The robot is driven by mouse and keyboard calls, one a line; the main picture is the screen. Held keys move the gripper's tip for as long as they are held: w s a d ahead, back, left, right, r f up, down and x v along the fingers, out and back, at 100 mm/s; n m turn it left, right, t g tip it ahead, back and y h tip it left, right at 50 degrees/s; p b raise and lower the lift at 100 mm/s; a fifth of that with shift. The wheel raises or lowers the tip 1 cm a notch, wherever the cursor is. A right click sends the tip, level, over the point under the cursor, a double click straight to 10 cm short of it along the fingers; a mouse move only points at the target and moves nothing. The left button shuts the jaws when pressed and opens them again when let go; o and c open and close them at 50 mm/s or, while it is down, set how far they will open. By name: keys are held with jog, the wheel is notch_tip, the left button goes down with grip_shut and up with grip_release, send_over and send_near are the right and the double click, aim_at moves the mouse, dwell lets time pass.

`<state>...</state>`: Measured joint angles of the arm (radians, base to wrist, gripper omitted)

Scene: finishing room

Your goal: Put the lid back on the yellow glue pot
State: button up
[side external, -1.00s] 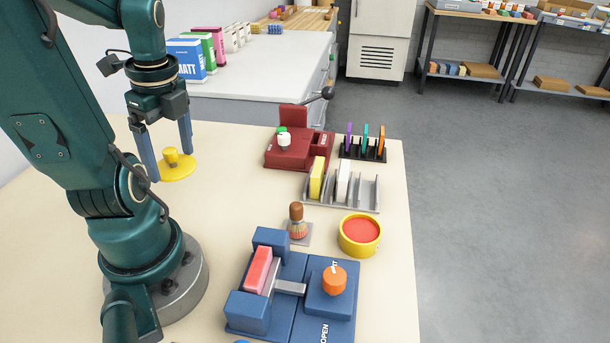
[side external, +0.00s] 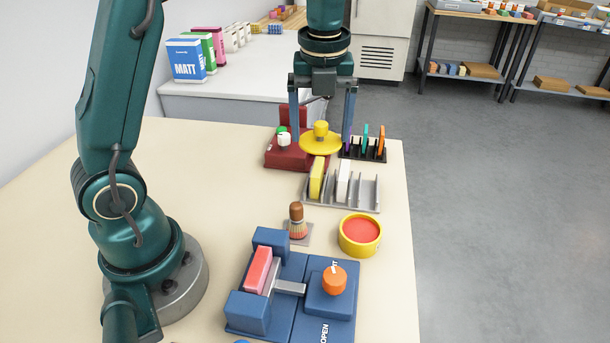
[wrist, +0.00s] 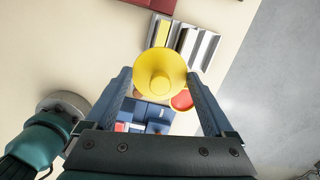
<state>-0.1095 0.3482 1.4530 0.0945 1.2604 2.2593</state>
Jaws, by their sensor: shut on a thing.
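The yellow lid (side external: 320,144), a round disc with a knob on top, is held level in the air with its knob up. My gripper (side external: 321,138) is shut on the lid, its two fingers at opposite sides of the rim. The lid also shows between the fingers in the wrist view (wrist: 160,70). The yellow glue pot (side external: 346,245) stands open on the table with a red surface inside. In the side view it is nearer the camera and right of the lid. In the wrist view the pot (wrist: 181,106) is partly hidden by the lid.
Behind the lid stand a dark red fixture (side external: 290,155) and a black rack (side external: 373,153) of coloured pieces. A grey slotted rack (side external: 350,198) lies between lid and pot. A brush (side external: 297,220) and a blue clamp fixture (side external: 290,310) are left of the pot.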

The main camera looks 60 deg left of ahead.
jog(key=d+f+m, duration=0.3)
jog(key=d+m, duration=0.1)
jog(key=d, duration=0.8)
jog(key=shift+f, duration=3.2)
jog(key=shift+f, duration=0.15)
jog(key=o, duration=1)
jog(key=shift+o, duration=0.2)
notch_tip(320, 180, up, 7)
